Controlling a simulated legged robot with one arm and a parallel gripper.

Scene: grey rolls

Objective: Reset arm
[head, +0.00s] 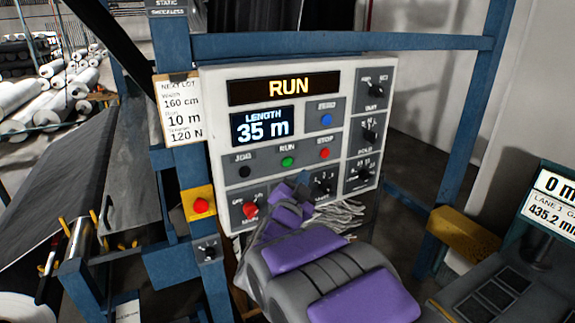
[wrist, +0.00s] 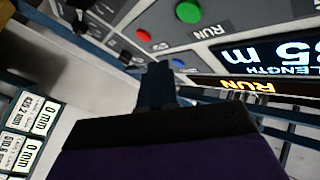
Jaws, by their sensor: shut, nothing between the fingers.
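My arm, grey with purple covers, reaches up from the bottom of the head view to a white control panel (head: 215,135). My gripper (head: 292,192) is in front of the panel's lower knobs, shut and empty. In the wrist view its dark fingers (wrist: 156,82) are together, with the panel's buttons beyond them. I cannot tell whether the fingertips touch the panel. The top display (head: 288,87) reads RUN and the length display (head: 263,126) reads 35 m. My arm and gripper hide part of the panel's lower edge.
A blue frame (head: 330,42) surrounds the panel. A yellow box with a red button (head: 199,205) sits at its left, below a lot card (head: 180,110). Rolls (head: 50,95) lie at far left. A second display (head: 555,200) and a yellow block (head: 462,235) are at right.

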